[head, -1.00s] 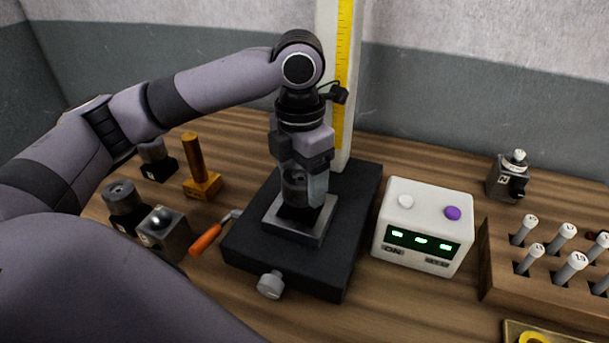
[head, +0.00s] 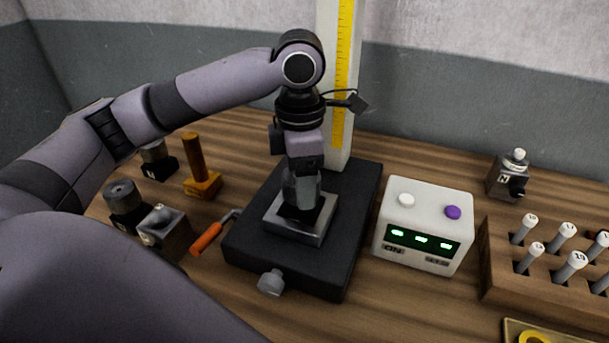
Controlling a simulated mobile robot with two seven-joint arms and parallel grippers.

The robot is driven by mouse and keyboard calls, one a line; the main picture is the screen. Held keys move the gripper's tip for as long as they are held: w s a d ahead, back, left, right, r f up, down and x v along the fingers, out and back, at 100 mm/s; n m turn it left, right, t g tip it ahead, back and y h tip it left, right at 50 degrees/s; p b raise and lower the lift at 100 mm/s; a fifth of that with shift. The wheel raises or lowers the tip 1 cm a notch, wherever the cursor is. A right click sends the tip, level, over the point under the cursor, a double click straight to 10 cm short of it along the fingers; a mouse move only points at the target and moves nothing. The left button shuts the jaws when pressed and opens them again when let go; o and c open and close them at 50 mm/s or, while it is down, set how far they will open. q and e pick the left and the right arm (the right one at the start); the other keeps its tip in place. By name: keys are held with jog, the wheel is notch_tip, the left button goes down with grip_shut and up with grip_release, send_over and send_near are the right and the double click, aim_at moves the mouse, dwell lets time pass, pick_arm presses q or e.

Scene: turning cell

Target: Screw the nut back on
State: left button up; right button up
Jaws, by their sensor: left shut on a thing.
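My left gripper (head: 303,198) points straight down over the grey square fixture (head: 318,232) on the black base (head: 255,241). It is shut on a grey part, which looks like the nut. The fingers hide most of this nut, and I cannot tell how its thread sits. A dark piece shows below the fingertips, in the middle of the fixture. My right gripper is not in view.
A ruled column (head: 338,80) stands close behind the gripper. A white control box (head: 423,225) is to the right, with a peg rack (head: 500,262) beyond it. Several small blocks, a wooden-handled stamp (head: 195,165) and an orange-handled tool (head: 206,237) lie left.

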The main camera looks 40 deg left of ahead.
aim_at(293, 177)
pick_arm(q)
jog(key=shift+s+a, duration=0.15)
jog(key=shift+a, duration=0.2)
jog(key=o, duration=1.1)
jog(key=shift+o, duration=0.6)
jog(key=shift+s+a, duration=0.2)
jog(key=shift+a, duration=0.05)
jog(key=shift+w+d+r, duration=0.15)
jog(key=shift+d+r, duration=0.05)
jog(key=shift+r, duration=0.15)
jog(key=r, duration=0.6)
jog(key=shift+a+r, duration=0.2)
jog(key=shift+r, duration=0.1)
jog(key=shift+s, duration=0.2)
